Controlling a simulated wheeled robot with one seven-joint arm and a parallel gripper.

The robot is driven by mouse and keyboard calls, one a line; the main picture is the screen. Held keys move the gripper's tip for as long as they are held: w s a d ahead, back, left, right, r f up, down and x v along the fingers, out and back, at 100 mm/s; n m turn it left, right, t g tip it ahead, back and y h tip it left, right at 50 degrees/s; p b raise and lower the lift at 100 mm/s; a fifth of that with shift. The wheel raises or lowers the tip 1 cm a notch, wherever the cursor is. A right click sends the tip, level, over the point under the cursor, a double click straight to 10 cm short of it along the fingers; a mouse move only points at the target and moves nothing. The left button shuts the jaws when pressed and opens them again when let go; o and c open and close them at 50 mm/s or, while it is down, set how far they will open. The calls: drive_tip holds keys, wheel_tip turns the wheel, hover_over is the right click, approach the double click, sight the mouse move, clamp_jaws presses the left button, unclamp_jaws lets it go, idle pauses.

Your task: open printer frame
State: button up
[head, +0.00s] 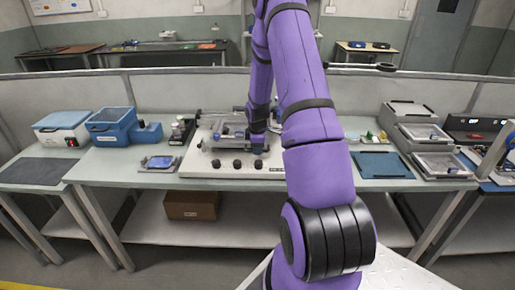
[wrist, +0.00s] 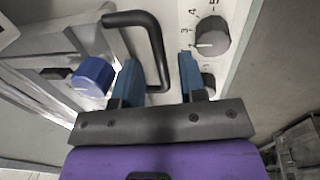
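The printer (head: 205,165) is a pale machine on the middle of the bench, with a grey frame on top and black knobs along its front. My gripper (head: 258,143) is over the front right of its frame; my arm hides part of the machine in the head view. In the wrist view my gripper (wrist: 158,70) is open, with two blue fingers apart. A black U-shaped handle (wrist: 155,38) on the grey frame (wrist: 65,35) runs between the fingers, with gaps visible on both sides. How deep the handle sits between the fingers is unclear. The frame looks lowered.
A blue knob (wrist: 92,76) is beside the left finger, and a numbered black dial (wrist: 211,36) is past the right finger. On the bench are blue bins (head: 110,127) at left, a small blue-framed tray (head: 159,163), a dark teal mat (head: 382,166) and grey trays (head: 437,165) at right.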

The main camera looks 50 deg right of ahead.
drive_tip(key=shift+f, duration=0.2)
clamp_jaws()
drive_tip(key=shift+d+r, duration=0.1)
